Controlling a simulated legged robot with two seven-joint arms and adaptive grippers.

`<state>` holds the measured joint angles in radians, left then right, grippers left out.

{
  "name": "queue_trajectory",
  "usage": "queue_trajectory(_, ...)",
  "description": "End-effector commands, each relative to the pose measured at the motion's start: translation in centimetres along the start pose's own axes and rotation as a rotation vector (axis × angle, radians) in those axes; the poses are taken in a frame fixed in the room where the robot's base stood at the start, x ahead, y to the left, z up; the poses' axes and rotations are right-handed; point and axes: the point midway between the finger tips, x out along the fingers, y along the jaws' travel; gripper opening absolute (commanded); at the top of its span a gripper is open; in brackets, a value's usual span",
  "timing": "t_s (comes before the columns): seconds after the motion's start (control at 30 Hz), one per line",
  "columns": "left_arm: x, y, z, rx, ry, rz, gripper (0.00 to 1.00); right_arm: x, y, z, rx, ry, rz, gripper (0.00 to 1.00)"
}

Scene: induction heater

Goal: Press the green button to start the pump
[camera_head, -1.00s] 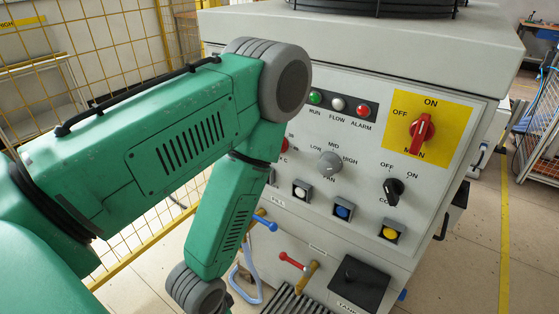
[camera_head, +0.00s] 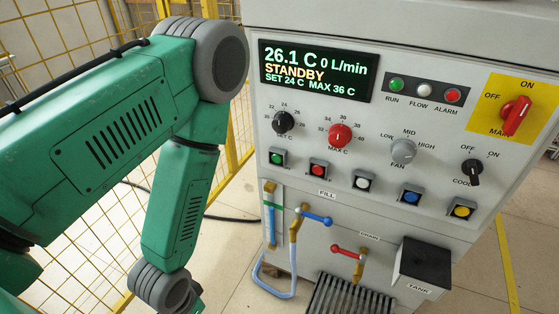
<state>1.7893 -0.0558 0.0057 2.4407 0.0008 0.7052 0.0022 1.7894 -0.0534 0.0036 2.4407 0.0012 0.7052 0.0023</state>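The green button (camera_head: 277,157) is a small square-framed push button at the left end of the button row on the machine's front panel, below the black SET C knob (camera_head: 283,122). The display (camera_head: 317,70) above reads 26.1 C, 0 L/min, STANDBY, SET 24 C, MAX 36 C. My green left arm comes in from the left and hangs down left of the panel, apart from the button. Its gripper is below the picture or hidden. My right gripper is not in view.
Red (camera_head: 319,170), white (camera_head: 363,181), blue (camera_head: 410,196) and yellow (camera_head: 461,208) buttons continue the row. A red main switch (camera_head: 515,115) is at right. Fill (camera_head: 316,219) and drain (camera_head: 348,252) valves and a black tank lid (camera_head: 425,262) sit below. A yellow mesh fence (camera_head: 90,160) stands behind my arm.

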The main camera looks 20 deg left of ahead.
Motion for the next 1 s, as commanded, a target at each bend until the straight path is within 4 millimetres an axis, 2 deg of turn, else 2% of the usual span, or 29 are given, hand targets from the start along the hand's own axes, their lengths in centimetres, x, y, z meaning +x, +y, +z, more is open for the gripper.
queue_trajectory(0.03, 0.0, -0.02, -0.01, 0.0, 0.0, 0.0, 0.12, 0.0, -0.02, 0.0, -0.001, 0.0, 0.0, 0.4)
queue_trajectory(0.07, 0.0, -0.03, -0.01, -0.001, 0.0, 0.0, 0.01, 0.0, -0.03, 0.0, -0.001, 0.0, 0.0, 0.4)
queue_trajectory(0.1, 0.0, -0.03, -0.01, -0.001, 0.0, -0.001, 0.0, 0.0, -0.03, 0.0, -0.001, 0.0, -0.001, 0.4)
queue_trajectory(1.0, -0.01, -0.06, 0.01, -0.001, 0.0, -0.001, 0.0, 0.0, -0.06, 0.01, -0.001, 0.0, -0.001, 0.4)
